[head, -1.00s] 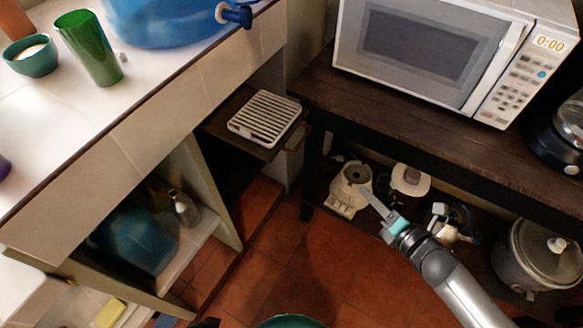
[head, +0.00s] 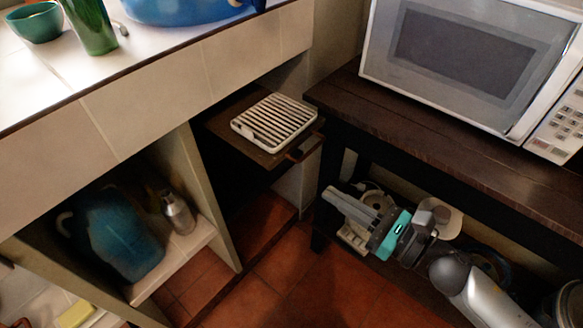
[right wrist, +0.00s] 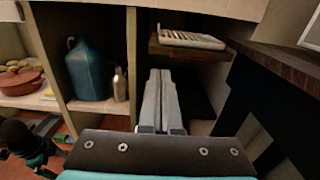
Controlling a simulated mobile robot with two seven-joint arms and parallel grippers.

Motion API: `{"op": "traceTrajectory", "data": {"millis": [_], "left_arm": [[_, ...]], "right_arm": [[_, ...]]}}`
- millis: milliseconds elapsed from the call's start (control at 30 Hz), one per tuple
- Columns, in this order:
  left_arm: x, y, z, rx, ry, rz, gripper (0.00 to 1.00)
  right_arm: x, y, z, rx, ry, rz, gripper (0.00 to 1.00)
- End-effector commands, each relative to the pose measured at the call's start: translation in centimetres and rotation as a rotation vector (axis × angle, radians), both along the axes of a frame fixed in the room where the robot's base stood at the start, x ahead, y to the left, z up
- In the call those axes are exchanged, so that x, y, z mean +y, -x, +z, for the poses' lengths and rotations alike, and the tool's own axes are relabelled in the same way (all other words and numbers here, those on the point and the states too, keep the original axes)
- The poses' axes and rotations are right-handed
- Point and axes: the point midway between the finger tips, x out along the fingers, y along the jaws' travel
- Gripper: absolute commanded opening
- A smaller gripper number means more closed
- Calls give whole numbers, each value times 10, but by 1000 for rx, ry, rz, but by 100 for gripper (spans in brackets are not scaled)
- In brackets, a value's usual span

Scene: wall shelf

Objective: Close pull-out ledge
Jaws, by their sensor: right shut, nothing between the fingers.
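The pull-out ledge (head: 224,124) is a dark wooden board sticking out from under the tiled counter. A white slatted rack (head: 274,121) lies on it, and a handle (head: 305,148) shows at its front edge. The ledge also shows in the right wrist view (right wrist: 185,51), above and a little right of my fingers. My right gripper (head: 345,200) is shut and empty, below and to the right of the ledge, apart from it. Its closed fingers point toward the ledge's side in the right wrist view (right wrist: 160,78).
A dark wooden table (head: 430,130) with a microwave (head: 465,60) stands right of the ledge. Appliances sit on its lower shelf. A blue jug (head: 122,240) and a bottle (head: 178,213) stand in the cubby below the counter. Red floor tiles (head: 290,285) in front are clear.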

Motion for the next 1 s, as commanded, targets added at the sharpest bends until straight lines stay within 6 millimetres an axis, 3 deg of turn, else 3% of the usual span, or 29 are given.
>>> {"op": "traceTrajectory", "data": {"millis": [600,1000], "left_arm": [[-3,-5,2,0,2,-1,100],[-6,-9,6,-1,4,-2,100]], "right_arm": [[72,-53,0,0,-1,-1,0],[89,-65,-1,2,0,-2,0]]}}
